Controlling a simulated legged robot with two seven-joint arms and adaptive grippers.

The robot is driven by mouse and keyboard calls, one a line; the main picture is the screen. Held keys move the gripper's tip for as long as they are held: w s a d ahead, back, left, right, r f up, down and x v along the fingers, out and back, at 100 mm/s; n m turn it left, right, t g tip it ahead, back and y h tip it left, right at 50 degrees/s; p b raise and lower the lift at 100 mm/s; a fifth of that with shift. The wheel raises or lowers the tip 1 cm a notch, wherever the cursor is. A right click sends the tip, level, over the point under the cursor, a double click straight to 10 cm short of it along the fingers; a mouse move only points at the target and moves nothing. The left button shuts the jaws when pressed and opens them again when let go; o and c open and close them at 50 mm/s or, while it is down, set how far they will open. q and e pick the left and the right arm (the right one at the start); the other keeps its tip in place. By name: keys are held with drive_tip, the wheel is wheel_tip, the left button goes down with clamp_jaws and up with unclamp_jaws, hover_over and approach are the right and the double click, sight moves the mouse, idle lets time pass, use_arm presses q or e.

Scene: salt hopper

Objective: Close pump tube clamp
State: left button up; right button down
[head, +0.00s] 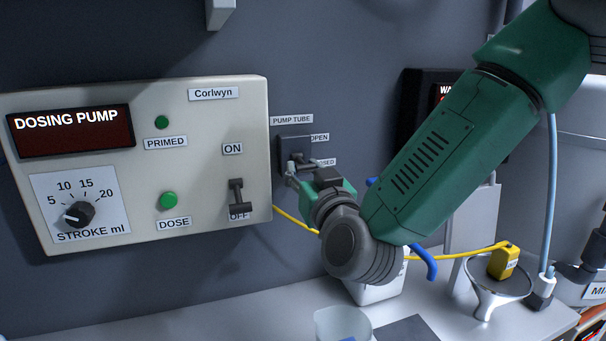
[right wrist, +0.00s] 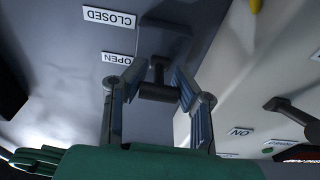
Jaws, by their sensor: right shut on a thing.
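The pump tube clamp is a dark block (head: 295,143) on the grey wall, right of the dosing pump panel, under a PUMP TUBE label (head: 291,120). OPEN and CLOSED labels sit at its right side, OPEN above CLOSED. My right gripper (head: 293,170) is at the clamp's lower part and partly hides it. In the right wrist view, which is upside down, the fingers (right wrist: 158,88) are shut on the dark T-shaped clamp handle (right wrist: 158,92), one pad at each end of its bar. I cannot tell the handle's exact setting. My left gripper is not in view.
The dosing pump panel (head: 200,118) stands close on the left, with an ON/OFF switch (head: 237,193) near the clamp. A yellow line runs behind my arm.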

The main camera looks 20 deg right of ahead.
idle(0.9)
drive_tip(key=c, duration=1.4)
unclamp_jaws()
drive_tip(key=shift+s, duration=0.1)
drive_tip(key=shift+c, duration=0.2)
drive_tip(key=shift+o, duration=1.4)
drive_tip(key=shift+s, duration=0.15)
drive_tip(key=shift+s+r, duration=0.15)
drive_tip(key=shift+s, duration=0.05)
drive_tip(key=shift+w+f, duration=0.1)
drive_tip(key=shift+f, duration=0.1)
drive_tip(key=s, duration=0.7)
drive_tip(key=shift+s+d+f, duration=0.15)
drive_tip(key=shift+s+f, duration=0.1)
drive_tip(key=shift+f, duration=0.05)
